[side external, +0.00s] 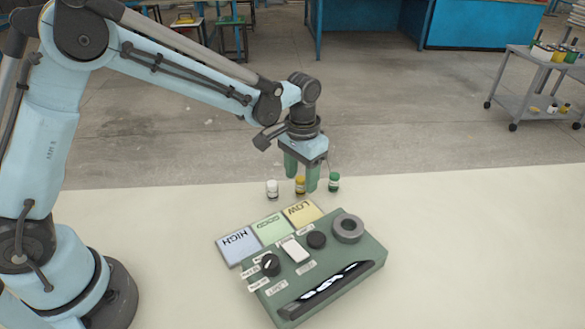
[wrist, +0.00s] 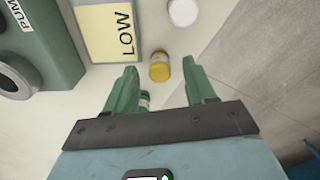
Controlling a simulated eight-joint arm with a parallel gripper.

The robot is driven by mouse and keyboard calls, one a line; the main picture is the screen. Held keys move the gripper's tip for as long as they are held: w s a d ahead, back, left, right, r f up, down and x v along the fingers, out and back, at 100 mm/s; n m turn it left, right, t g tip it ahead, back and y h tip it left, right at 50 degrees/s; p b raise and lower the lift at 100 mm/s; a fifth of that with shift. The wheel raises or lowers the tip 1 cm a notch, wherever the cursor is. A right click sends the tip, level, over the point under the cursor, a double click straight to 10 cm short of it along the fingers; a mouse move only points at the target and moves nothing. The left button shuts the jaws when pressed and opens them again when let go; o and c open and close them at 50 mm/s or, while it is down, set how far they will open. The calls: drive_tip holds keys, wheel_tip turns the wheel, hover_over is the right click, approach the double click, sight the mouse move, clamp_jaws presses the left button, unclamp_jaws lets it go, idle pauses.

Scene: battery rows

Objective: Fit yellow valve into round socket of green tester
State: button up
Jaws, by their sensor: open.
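The yellow valve (side external: 300,188) stands upright on the pale table between a white valve (side external: 272,190) and a green valve (side external: 333,182). My gripper (side external: 301,181) is open and empty, pointing down close to the yellow valve. In the wrist view, the yellow valve (wrist: 159,68) lies just beyond the gap between my fingertips (wrist: 160,72), apart from both. The green tester (side external: 352,272) sits nearer the camera, with the round socket (side external: 348,228), a thick grey ring, at its far right corner. The socket (wrist: 14,80) also shows at the left edge of the wrist view.
Blue HIGH (side external: 237,247), green (side external: 271,227) and yellow LOW (side external: 302,213) pads lie along the tester's far side. Its top carries a knob (side external: 270,265), a white switch (side external: 295,250) and a black round part (side external: 316,240).

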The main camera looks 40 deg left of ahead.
clamp_jaws()
drive_tip(key=shift+r, duration=0.15)
